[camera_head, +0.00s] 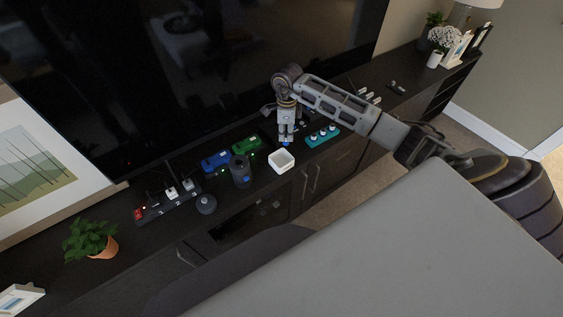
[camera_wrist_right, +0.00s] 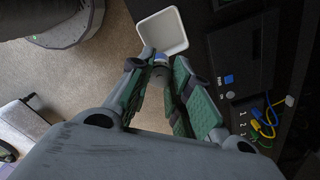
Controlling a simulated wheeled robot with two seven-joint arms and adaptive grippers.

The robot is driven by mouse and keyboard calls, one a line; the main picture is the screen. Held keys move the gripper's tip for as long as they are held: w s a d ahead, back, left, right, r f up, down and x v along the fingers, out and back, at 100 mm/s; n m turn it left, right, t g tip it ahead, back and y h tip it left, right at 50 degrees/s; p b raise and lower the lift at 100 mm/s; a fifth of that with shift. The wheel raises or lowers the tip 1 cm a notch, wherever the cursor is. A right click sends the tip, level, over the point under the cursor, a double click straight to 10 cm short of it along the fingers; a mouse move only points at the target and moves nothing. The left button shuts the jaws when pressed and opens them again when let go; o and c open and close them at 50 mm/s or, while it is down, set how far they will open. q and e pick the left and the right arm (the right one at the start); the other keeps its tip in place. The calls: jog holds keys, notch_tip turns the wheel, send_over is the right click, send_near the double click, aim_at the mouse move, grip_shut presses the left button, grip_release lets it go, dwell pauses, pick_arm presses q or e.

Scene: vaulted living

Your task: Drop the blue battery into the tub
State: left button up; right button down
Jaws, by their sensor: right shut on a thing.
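The white square tub (camera_head: 281,166) stands open on the dark cabinet, near its front edge. My right gripper (camera_head: 286,138) is just behind and above it, pointing down, shut on the small blue battery (camera_head: 285,144). In the right wrist view the battery (camera_wrist_right: 159,59) sits between the fingertips (camera_wrist_right: 160,68), and the tub (camera_wrist_right: 164,30) shows just beyond it, with its visible inside empty. The battery appears close to the tub's rim; its exact height over it is hard to tell. My left gripper is not in view.
A teal block with white knobs (camera_head: 322,136) lies right of the tub. Green (camera_head: 246,145) and blue (camera_head: 215,161) items and a dark cylinder (camera_head: 241,172) stand left. A potted plant (camera_head: 90,238) is further left. The large screen (camera_head: 200,70) rises behind.

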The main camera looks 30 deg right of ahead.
aim_at(286, 143)
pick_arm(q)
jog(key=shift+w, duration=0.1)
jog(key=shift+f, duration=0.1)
pick_arm(e)
jog(key=shift+f, duration=0.2)
jog(key=shift+f+b, duration=1.2)
jog(key=shift+f, duration=0.6)
jog(key=shift+f+b, duration=0.45)
jog(key=shift+f, duration=0.5)
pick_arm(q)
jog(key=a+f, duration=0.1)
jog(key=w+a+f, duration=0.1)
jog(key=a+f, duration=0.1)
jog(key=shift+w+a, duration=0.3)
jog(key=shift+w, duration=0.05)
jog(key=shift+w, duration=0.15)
